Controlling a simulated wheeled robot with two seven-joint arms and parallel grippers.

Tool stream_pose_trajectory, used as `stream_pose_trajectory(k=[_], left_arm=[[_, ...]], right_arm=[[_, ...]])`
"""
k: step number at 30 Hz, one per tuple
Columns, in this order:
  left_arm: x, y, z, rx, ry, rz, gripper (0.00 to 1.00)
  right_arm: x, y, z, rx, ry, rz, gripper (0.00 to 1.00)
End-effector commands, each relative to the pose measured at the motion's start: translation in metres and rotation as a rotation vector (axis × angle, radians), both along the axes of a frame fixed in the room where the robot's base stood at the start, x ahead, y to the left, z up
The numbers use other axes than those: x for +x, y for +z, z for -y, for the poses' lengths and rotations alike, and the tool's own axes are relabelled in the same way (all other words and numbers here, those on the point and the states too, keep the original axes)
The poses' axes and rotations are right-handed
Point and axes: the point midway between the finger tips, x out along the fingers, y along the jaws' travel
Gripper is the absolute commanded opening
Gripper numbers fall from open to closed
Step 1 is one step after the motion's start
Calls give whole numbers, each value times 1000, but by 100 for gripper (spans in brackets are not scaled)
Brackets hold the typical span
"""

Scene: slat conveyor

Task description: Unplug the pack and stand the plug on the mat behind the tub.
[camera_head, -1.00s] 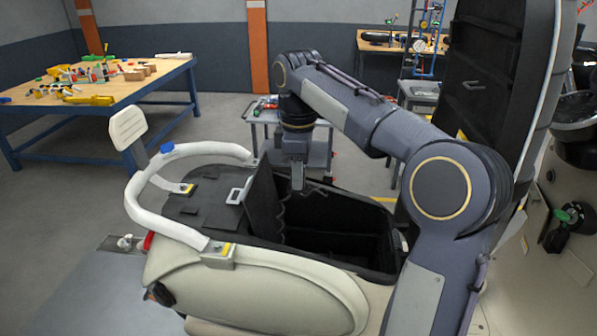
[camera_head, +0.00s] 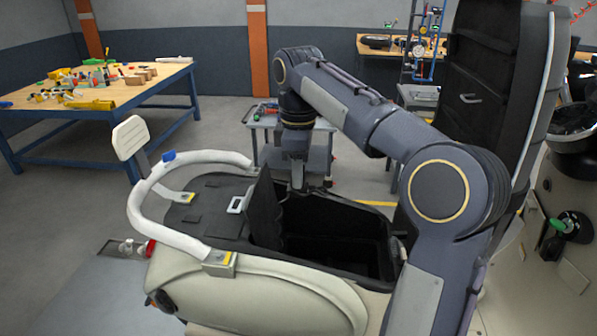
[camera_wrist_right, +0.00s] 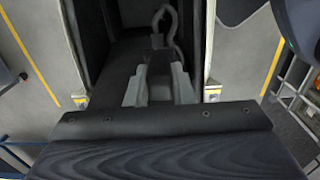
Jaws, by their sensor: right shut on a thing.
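The scooter's dark open tub (camera_head: 345,232) lies under my right arm. My right gripper (camera_head: 297,184) points down over the tub's far edge. In the right wrist view the gripper (camera_wrist_right: 160,88) is shut on a small dark thing, seemingly the plug (camera_wrist_right: 157,42), mostly hidden between the fingers. A grey cable (camera_wrist_right: 166,13) loops up beyond it. A dark upright panel (camera_head: 267,215) stands at the tub's left side; I cannot tell whether it belongs to the pack. The black mat (camera_head: 205,196) lies left of the tub, inside the white rail. My left gripper is not in view.
The white grab rail (camera_head: 150,228) curves round the mat, with a backrest (camera_head: 130,137) above it. The raised black seat (camera_head: 490,90) stands at right. A grey cart (camera_head: 262,122) is behind the tub. A wooden workbench (camera_head: 120,92) with tools is at far left.

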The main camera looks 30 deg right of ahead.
Motion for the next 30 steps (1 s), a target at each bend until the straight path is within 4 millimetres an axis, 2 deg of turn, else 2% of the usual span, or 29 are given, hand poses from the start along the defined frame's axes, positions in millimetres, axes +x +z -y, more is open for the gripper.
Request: stream_pose_trajectory(k=[30], left_arm=[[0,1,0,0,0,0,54]], right_arm=[[0,30,0,0,0,1,0]])
